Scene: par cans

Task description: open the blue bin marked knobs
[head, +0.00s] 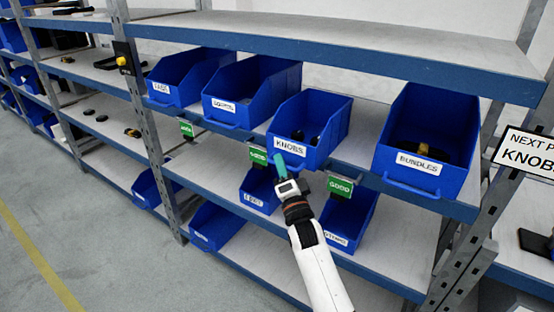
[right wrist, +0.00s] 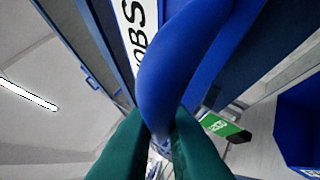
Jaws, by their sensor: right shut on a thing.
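The blue bin marked KNOBS (head: 312,135) stands on the middle shelf with its labelled front at the shelf's front edge. A few dark items show inside it. My right gripper (head: 280,165) is at the lower front of this bin, just below its label. In the right wrist view its green fingers (right wrist: 160,130) are shut on the bin's curved blue handle (right wrist: 175,70). Part of the label (right wrist: 140,40) shows beside the handle. The gripper hides most of the handle in the head view. My left gripper is not in view.
A bin marked BUNDLES (head: 425,140) stands to the right, and two other blue bins (head: 250,90) (head: 190,78) to the left. Several more bins sit on the shelf below. A sign (head: 530,153) at the right reads "NEXT P... KNOBS". The floor in front is clear.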

